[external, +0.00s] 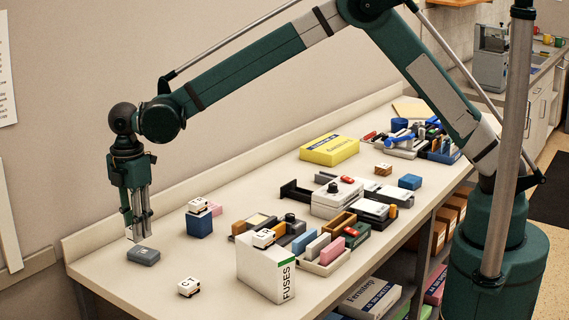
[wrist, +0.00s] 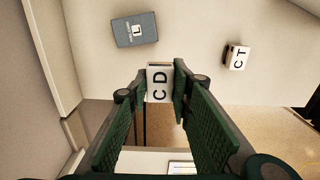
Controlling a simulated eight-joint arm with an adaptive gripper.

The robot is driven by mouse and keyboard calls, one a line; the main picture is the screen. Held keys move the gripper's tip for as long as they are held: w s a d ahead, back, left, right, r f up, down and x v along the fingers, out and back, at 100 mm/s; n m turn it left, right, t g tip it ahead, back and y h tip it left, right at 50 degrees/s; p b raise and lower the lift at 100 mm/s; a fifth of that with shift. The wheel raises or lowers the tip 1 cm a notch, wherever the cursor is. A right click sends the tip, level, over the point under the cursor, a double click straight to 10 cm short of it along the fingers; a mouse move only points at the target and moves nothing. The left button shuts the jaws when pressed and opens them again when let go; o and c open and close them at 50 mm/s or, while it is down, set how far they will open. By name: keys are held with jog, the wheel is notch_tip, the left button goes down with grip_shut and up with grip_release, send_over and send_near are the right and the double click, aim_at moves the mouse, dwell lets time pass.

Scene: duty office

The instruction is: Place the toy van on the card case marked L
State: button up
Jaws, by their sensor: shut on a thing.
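My gripper (external: 138,222) is shut on a small white toy van at the left end of the table. In the wrist view the toy van (wrist: 159,84) shows its white top with the letters CD between the two green fingers (wrist: 158,88). The card case marked L (wrist: 135,30) is a flat grey-blue block with a white label. In the external view the card case (external: 143,256) lies on the table just below the gripper. The held van is above the table, apart from the case; its underside is hidden.
A similar white van marked CT (external: 188,287) stands near the front edge. Another white van (external: 197,205) sits on a blue box (external: 199,225). A tall white FUSES box (external: 265,272) and several trays stand to the right. The table around the card case is clear.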

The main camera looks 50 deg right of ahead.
jog(key=r, duration=0.2)
send_over(143, 251)
jog(key=shift+f+p, duration=0.2)
jog(key=shift+p, duration=0.25)
jog(key=shift+f, duration=0.1)
jog(key=shift+f, duration=3.05)
jog(key=shift+f+p, duration=0.3)
jog(key=shift+f, duration=1.55)
jog(key=shift+f, duration=0.15)
jog(key=o, duration=0.9)
jog(key=shift+c, duration=0.2)
